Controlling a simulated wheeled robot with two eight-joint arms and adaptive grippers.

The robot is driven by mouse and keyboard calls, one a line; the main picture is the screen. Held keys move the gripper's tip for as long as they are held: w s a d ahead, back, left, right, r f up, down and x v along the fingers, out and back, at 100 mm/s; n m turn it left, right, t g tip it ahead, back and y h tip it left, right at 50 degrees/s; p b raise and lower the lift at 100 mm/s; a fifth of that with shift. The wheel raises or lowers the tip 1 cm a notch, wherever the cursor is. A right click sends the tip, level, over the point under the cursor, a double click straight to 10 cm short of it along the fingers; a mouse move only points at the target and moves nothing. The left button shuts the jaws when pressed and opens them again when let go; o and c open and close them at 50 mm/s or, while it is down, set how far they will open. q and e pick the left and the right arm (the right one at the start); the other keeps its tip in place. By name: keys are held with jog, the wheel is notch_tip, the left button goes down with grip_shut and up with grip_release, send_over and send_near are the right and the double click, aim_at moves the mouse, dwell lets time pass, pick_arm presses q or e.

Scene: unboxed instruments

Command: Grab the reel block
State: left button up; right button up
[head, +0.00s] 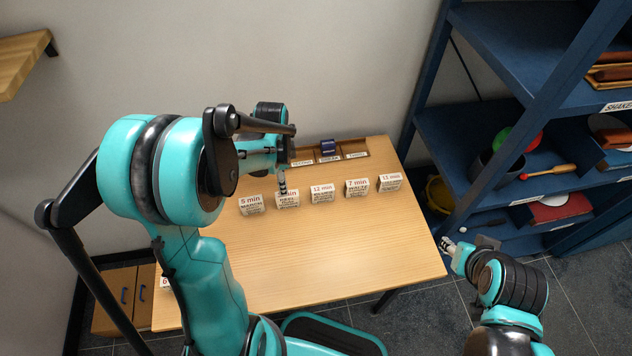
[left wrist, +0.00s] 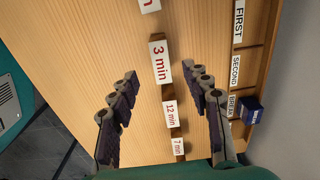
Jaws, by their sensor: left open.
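The reel block (head: 287,200) is a small white-faced block, second from the left in a row on the wooden table. Its top line is partly covered by my left gripper in the head view. In the left wrist view a block marked "3 min" (left wrist: 160,62) lies between the lines of the two fingers, just beyond their tips. My left gripper (head: 282,184) is open and empty above the block, its fingers spread on either side in the left wrist view (left wrist: 163,82). My right gripper (head: 447,244) is off the table's right edge; its jaw state is unclear.
The 5 min block (head: 251,205) stands to the left, and the 12 min (head: 321,194), 7 min (head: 357,188) and 13 min (head: 390,182) blocks to the right. A labelled tray with a dark blue block (head: 328,147) lies behind. The table's front (head: 330,260) is clear.

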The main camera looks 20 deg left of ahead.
aim_at(288, 199)
pick_arm(q)
jog(key=shift+w+f, duration=0.4)
jog(key=shift+d+f+m, duration=0.1)
jog(key=shift+f+m, duration=0.2)
jog(key=shift+f, duration=0.05)
jog(key=shift+s+f+b, duration=0.1)
jog(key=shift+f+b, duration=0.5)
jog(key=shift+f, duration=0.35)
jog(key=f, duration=0.1)
jog(key=f+b, duration=0.1)
jog(key=f, duration=0.1)
jog(key=f+b, duration=0.1)
jog(key=f, duration=0.1)
jog(key=shift+d+f, duration=0.1)
jog(key=shift+d, duration=0.15)
jog(key=shift+c, duration=1)
grip_shut()
